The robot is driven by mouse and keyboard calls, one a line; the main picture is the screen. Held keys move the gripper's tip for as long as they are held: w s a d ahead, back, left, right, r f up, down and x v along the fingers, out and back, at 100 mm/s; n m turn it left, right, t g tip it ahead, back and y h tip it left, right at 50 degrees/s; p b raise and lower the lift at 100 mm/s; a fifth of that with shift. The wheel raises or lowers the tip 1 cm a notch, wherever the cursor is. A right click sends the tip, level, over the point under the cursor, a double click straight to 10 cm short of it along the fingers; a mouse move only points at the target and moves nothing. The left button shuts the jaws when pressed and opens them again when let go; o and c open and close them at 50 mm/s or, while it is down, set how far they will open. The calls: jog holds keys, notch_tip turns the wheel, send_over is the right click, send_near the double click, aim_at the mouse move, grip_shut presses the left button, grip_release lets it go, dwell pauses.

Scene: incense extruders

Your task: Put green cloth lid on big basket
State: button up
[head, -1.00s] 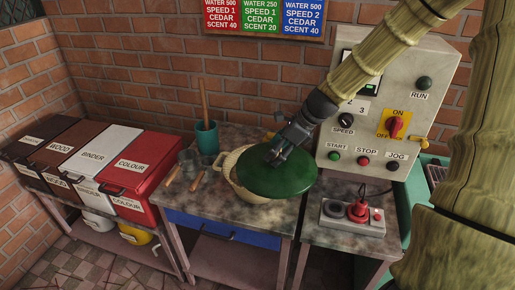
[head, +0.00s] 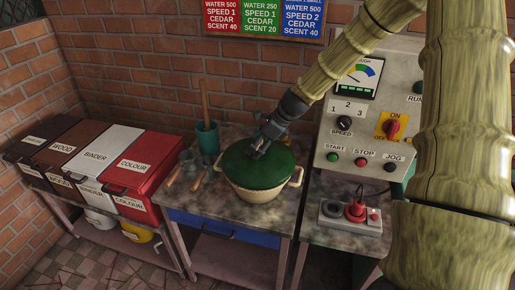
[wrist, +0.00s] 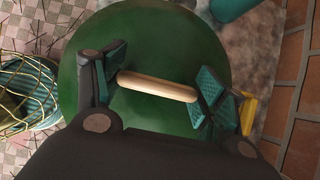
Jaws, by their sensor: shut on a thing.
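The green cloth lid (head: 268,173) is a round disc that covers the top of the big basket (head: 259,194). The basket is cream coloured with a handle loop on its right side, and it stands on the stained table. The lid looks level over the basket's rim; I cannot tell whether it rests fully. My gripper (head: 259,151) is above the lid and shut on its pale wooden handle. In the wrist view the handle (wrist: 158,86) lies between both finger pads (wrist: 160,84), over the green lid (wrist: 150,120). The basket's inside is hidden.
A control box (head: 362,110) and a red-lever switch unit (head: 352,212) are on the right. Labelled bins (head: 146,165) stand far left.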

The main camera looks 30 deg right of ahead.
notch_tip(320, 180, down, 2)
jog(key=shift+f, duration=0.1)
dwell(0.4)
jog(key=o, duration=1.5)
jog(key=shift+f, duration=0.1)
jog(key=shift+c, duration=0.2)
jog(key=b+v, duration=0.1)
jog(key=v, duration=1.1)
jog(key=shift+r, duration=0.25)
